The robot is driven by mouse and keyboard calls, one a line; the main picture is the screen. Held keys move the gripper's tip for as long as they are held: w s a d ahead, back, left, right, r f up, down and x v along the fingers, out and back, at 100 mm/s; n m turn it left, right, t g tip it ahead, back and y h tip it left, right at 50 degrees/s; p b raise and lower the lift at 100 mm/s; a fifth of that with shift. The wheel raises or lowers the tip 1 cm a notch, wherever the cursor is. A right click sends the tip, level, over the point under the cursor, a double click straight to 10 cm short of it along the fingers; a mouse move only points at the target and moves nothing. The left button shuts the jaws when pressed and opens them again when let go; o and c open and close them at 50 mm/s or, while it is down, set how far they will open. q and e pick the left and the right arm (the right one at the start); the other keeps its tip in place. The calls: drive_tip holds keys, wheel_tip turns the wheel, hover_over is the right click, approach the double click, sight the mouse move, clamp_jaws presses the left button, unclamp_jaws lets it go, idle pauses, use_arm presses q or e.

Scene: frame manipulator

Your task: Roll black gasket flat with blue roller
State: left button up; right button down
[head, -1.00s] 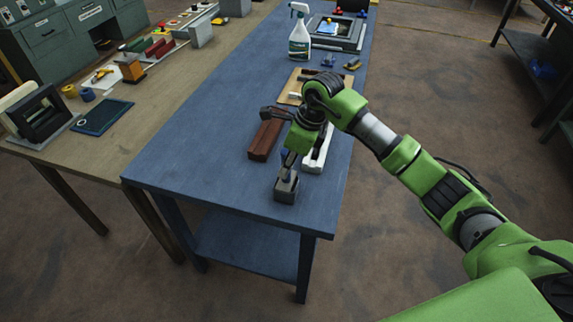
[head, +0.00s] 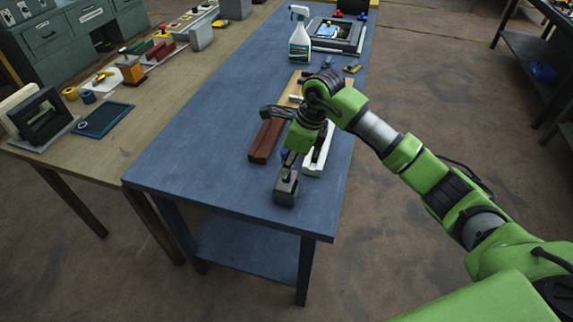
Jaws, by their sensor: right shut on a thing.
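My right gripper (head: 289,162) points down over the near end of the blue table and is shut on the blue roller (head: 285,154). Only a small blue part of the roller shows; the fingers hide the rest. The grip is directly above a dark grey block (head: 285,193) on the table. I cannot tell whether the roller touches the block. I cannot make out the black gasket for certain; a grey frame (head: 350,45) with dark parts lies at the far end of the table. My left gripper is not in view.
On the blue table (head: 200,165), a brown block (head: 264,142) and a white holder (head: 317,158) stand beside my gripper. A wooden tray (head: 291,88) and a spray bottle (head: 299,42) are farther back. The table's left side is clear. A cluttered bench (head: 45,150) stands left.

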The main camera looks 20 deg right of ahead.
sight(286, 150)
drive_tip(key=shift+r+p, duration=1.6)
drive_tip(key=shift+r, duration=1.5)
